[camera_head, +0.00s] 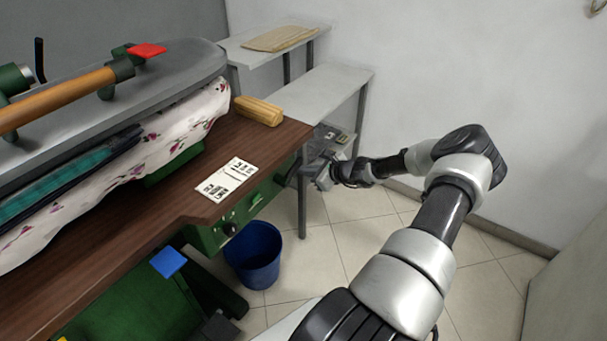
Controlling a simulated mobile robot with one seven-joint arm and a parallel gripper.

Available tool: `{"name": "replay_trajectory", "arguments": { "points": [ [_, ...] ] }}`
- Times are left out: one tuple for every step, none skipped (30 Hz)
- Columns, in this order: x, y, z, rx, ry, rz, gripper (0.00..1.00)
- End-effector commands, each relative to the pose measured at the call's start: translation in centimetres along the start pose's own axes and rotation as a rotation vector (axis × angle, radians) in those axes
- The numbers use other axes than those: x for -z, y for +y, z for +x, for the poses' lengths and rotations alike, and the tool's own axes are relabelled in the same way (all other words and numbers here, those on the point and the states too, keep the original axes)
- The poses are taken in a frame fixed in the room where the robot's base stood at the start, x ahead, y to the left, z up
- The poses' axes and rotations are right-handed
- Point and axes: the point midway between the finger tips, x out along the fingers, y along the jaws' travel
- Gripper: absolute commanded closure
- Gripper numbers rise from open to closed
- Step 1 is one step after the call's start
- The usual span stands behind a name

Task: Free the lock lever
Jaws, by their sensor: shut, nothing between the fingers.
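A garment press stands at the left, its grey upper head (185,70) lying over a floral padded buck (190,118). A wooden bar handle (60,100) runs along the head. A red-topped piece (147,50) sits at the handle's right end. Low on the green base is a blue pedal (168,262). No part is plainly marked as the lock lever, so I cannot tell which it is. My gripper (318,178) is shut and empty, beside the right end of the wooden table, apart from the press head and pedal. Its fingertips are small and partly unclear.
The brown table (110,225) holds a printed card (227,179) and a wooden block (258,110). A blue bin (254,255) stands on the floor below. Grey shelves (310,92) are behind, with a wooden board (280,38) on top. Tiled floor at the right is clear.

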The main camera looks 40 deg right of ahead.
Motion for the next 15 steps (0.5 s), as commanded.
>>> {"name": "replay_trajectory", "arguments": {
  "points": [
    [-0.6, 0.0, -0.2, -0.001, -0.003, -0.001, 1.0],
    [-0.7, 0.0, -0.3, -0.001, -0.003, -0.001, 1.0],
    [-0.8, 0.0, -0.4, -0.002, -0.003, 0.0, 1.0],
    [-0.9, 0.0, -0.4, -0.002, -0.003, 0.0, 1.0],
    [-1.1, 0.0, -0.5, -0.002, -0.003, 0.0, 1.0],
    [-1.2, 0.0, -0.5, -0.002, -0.003, 0.0, 1.0],
    [-1.2, 0.0, -0.6, -0.002, -0.003, 0.0, 1.0],
    [-1.3, 0.0, -0.6, -0.002, -0.003, 0.0, 1.0],
    [-1.4, 0.0, -0.7, -0.002, -0.003, 0.0, 1.0],
    [-1.4, 0.0, -0.7, -0.002, -0.003, 0.0, 1.0],
    [-1.5, 0.0, -0.8, -0.002, -0.003, 0.0, 1.0],
    [-1.6, 0.0, -0.8, -0.002, -0.003, 0.0, 1.0],
    [-1.6, 0.0, -0.8, -0.002, -0.003, 0.001, 1.0],
    [-1.6, 0.1, -0.9, -0.002, -0.003, 0.001, 1.0],
    [-1.7, 0.1, -0.9, -0.002, -0.004, 0.001, 1.0]
  ]
}}
